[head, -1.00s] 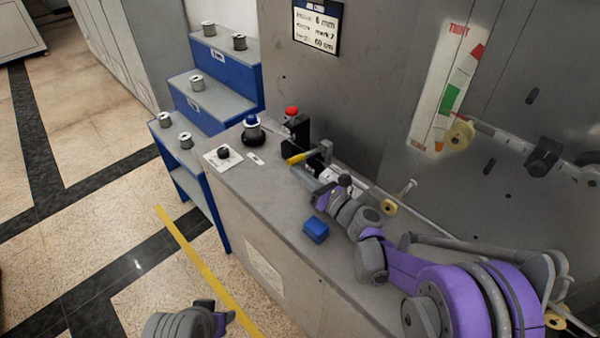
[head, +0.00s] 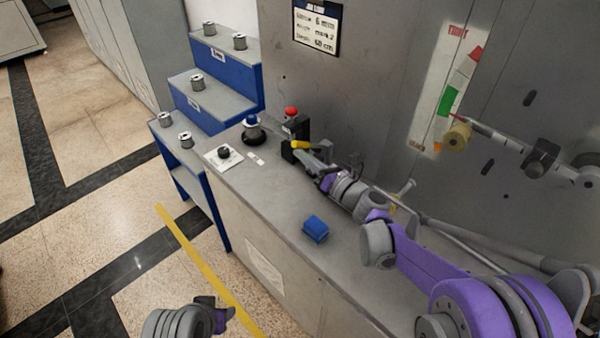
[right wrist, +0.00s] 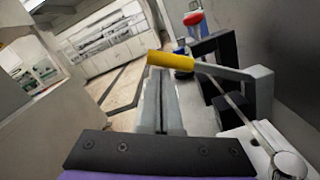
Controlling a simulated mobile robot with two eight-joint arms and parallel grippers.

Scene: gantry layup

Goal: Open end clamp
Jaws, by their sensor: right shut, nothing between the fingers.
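The end clamp (head: 291,130) is a black block at the back of the grey bench, with a grey lever and a yellow handle (head: 300,145). In the right wrist view the yellow handle (right wrist: 178,62) lies across the tips of my fingers, joined to a grey bracket (right wrist: 262,92). My right gripper (head: 324,160) is at the lever, its fingers shut with nothing between them; they also show in the right wrist view (right wrist: 160,95). Whether they touch the handle is unclear. My left gripper (head: 222,312) hangs over the floor at the bottom, its jaws unclear.
A red knob (head: 291,112) tops the black block. A blue-topped fixture (head: 251,131) and a black knob on a white plate (head: 223,153) stand left. A blue block (head: 315,229) lies on the bench. Blue steps (head: 235,75) hold spools. A gauge panel (head: 445,85) is right.

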